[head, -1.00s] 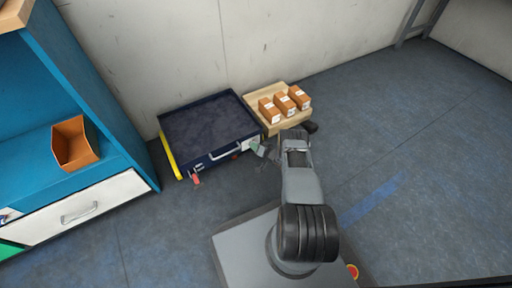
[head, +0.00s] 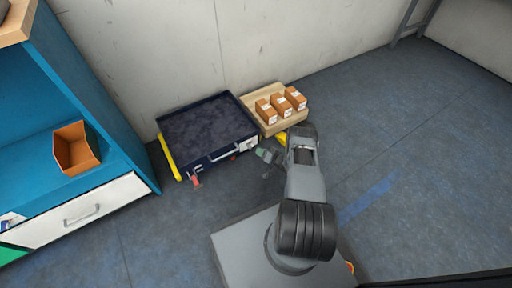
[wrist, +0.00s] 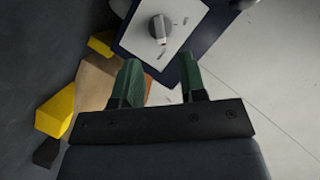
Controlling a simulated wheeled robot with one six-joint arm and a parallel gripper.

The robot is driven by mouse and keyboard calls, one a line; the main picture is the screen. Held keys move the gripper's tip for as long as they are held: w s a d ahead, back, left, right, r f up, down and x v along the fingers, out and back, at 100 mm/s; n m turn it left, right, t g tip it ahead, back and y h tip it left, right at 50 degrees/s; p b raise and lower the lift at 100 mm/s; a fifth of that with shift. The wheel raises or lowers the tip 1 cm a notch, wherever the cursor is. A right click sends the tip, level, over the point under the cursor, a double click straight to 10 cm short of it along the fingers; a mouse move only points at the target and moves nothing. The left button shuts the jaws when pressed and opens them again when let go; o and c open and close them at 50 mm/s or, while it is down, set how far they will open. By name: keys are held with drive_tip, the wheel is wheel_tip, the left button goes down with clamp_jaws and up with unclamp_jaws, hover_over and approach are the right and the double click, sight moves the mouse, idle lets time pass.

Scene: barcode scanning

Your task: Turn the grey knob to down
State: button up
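The grey knob (wrist: 158,28) sits on a white panel (wrist: 176,35) in the upper part of the wrist view. In the head view the white panel (head: 248,144) is at the right end of the front of a dark blue case (head: 208,163); the knob is too small to make out there. My gripper (wrist: 160,76) has two green fingers, spread apart with nothing between them. The knob is beyond the fingertips, roughly in line with the gap, and not touched. In the head view my gripper (head: 264,156) is just in front and to the right of the panel.
A wooden tray (head: 270,133) with three orange-brown boxes (head: 281,106) stands right of the case. A yellow piece (head: 281,138) lies at its front. A red part (head: 196,181) and a yellow strip (head: 168,156) are at the case's left. The floor to the right is clear.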

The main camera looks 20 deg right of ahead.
drive_tip(key=p+v, duration=0.2)
drive_tip(key=v, duration=0.5)
drive_tip(key=shift+s, duration=0.2)
drive_tip(key=shift+d, duration=0.1)
drive_tip(key=shift+r, duration=0.1)
